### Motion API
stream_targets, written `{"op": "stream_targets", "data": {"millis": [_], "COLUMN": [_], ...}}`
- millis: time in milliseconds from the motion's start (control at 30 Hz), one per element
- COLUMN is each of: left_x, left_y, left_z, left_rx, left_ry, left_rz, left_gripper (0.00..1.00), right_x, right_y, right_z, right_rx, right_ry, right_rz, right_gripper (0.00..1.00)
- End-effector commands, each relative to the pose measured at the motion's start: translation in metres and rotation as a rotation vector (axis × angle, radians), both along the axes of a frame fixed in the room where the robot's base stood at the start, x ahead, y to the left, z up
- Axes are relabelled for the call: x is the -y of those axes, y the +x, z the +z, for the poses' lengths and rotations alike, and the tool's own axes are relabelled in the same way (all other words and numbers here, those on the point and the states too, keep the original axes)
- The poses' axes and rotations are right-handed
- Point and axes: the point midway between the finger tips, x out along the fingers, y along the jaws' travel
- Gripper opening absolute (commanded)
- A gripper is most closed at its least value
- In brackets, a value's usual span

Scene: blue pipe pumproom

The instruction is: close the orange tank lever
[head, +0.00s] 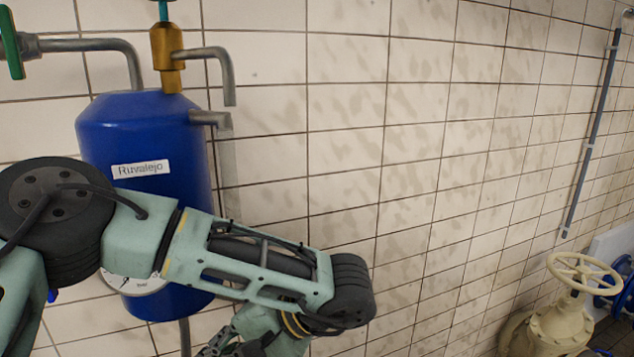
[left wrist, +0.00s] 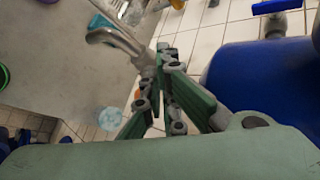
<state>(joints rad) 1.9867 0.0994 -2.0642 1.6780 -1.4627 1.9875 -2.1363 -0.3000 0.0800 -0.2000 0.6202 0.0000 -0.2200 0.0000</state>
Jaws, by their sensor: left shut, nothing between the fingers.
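The blue tank (head: 145,130) with a "Ruvalejo" label hangs on the tiled wall in the head view. It also fills the right of the left wrist view (left wrist: 260,75). No orange lever can be made out clearly; only a small orange patch (left wrist: 138,94) shows beside my fingers in the left wrist view. My left gripper (left wrist: 163,56) is shut and empty, near a bent metal pipe (left wrist: 122,38) and left of the tank. In the head view my left arm crosses the tank's lower part, and the gripper is mostly cut off at the bottom edge. My right gripper is out of view.
A brass valve (head: 167,58) and bent grey pipes (head: 215,54) sit above the tank. A green lever (head: 10,43) is at far left. A cream handwheel valve (head: 584,273) stands at lower right. A blue handle (left wrist: 277,6) shows in the wrist view.

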Motion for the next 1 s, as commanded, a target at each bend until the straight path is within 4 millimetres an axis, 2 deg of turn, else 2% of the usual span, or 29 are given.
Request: {"op": "stream_targets", "data": {"millis": [500,1000], "left_x": [0.044,0.05], "left_y": [0.017,0.019], "left_z": [0.027,0.025], "left_rx": [-0.001,-0.004], "left_ry": [0.001,-0.003], "left_rz": [0.0,0.0], "left_gripper": [0.0,0.0], "right_x": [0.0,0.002], "right_y": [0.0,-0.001], "right_z": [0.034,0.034], "right_rx": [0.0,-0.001], "right_ry": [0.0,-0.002], "right_rz": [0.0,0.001], "right_gripper": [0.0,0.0]}}
